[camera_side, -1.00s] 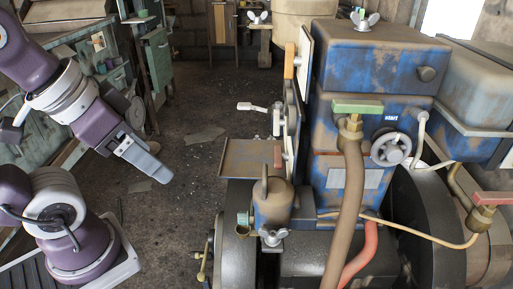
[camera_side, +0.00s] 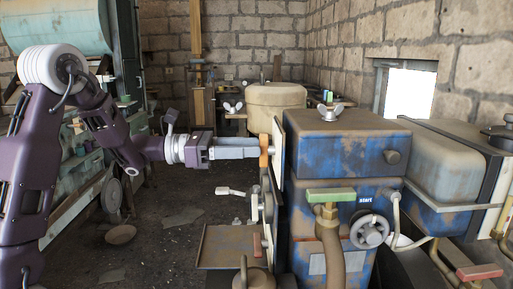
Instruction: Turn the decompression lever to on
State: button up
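My gripper (camera_side: 256,149) reaches in level from the left beside the blue engine (camera_side: 335,150). Its grey fingers overlap one another in this view, so whether they are apart does not show. The fingertips are at an orange handle (camera_side: 264,152) on the engine's left side panel; I cannot tell whether they grip it or only touch it. A lever with a pale handle (camera_side: 232,191) sticks out to the left lower on the same side. No label shows which of these is the decompression lever.
A rusty tray (camera_side: 225,247) juts out below the pale-handled lever. A beige tank (camera_side: 276,106) stands behind. Open floor lies left of the engine.

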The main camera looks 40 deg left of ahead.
aim_at(267, 150)
jog(key=shift+x, duration=1.15)
grip_shut()
